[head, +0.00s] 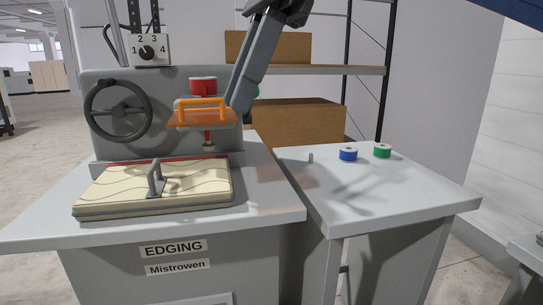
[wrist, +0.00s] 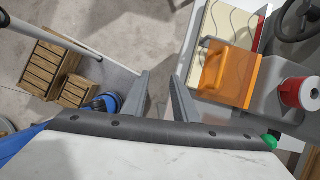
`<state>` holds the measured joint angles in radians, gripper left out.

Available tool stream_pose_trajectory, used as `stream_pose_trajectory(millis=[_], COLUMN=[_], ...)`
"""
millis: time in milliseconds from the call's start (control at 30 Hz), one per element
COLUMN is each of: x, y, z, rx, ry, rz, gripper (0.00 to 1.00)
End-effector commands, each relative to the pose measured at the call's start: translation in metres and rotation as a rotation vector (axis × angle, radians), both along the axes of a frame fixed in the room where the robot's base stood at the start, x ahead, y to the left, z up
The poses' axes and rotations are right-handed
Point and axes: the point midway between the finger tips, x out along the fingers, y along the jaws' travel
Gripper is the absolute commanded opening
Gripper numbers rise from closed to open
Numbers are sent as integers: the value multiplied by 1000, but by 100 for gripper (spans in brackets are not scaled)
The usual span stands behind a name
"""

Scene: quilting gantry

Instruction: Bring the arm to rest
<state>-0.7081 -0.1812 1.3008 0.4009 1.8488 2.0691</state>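My gripper (head: 239,104) hangs down from the upper right in the head view, beside the right end of the orange guard with a handle (head: 203,115). In the wrist view my gripper (wrist: 161,76) shows two grey fingers apart, with only floor seen between them. It is open and empty. The orange guard (wrist: 228,75) lies to the right of the fingers there. I cannot tell whether a finger touches it.
A red spool (head: 203,86) sits on the machine, with a handwheel (head: 118,112) and numbered dial (head: 147,52). A quilt frame (head: 120,192) lies on the bench. Blue (head: 348,154) and green (head: 382,151) spools stand on the side table (head: 400,190), whose front is clear.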

Motion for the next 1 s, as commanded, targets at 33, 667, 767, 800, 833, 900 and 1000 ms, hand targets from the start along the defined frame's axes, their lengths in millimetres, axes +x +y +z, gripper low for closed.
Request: stream_pose_trajectory(millis=[33, 667, 767, 800, 833, 900, 1000], x=[5, 45, 38, 34, 31, 22, 9], y=[-10, -195, -226, -239, -248, -268, -292], z=[-9, -224, -265, -282, -295, -324, -364], rx=[5, -154, -220, -248, -269, -320, -388], ry=[-25, -556, -617, -637, -650, -678, -702], rz=[13, 508, 617, 666, 701, 788, 909], gripper=[26, 26, 26, 26, 26, 26, 26])
